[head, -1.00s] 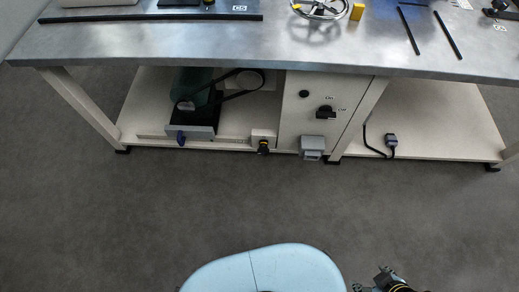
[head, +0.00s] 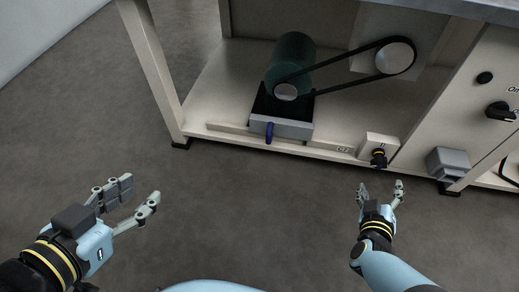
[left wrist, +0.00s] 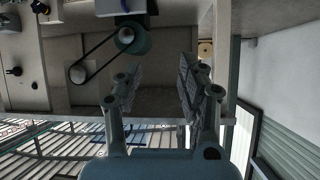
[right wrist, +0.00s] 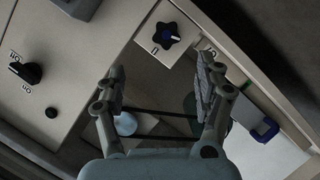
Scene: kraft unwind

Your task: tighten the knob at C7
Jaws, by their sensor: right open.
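In the right wrist view the knob (right wrist: 166,36) shows a blue centre. A small label (head: 343,149), seemingly C7, is on the shelf lip beside the box. A blue handle (head: 269,132) is on the motor base further left. My right gripper (head: 380,187) is open and empty, just in front of the knob and apart from it. My left gripper (head: 142,190) is open and empty over the floor at the left.
A green motor (head: 292,58) with a black belt (head: 345,68) to a pulley (head: 396,56) stands on the shelf. A panel with a black rotary switch (head: 500,112) and a grey box (head: 449,164) are right of the knob. A bench leg (head: 155,75) stands left. Floor in front is clear.

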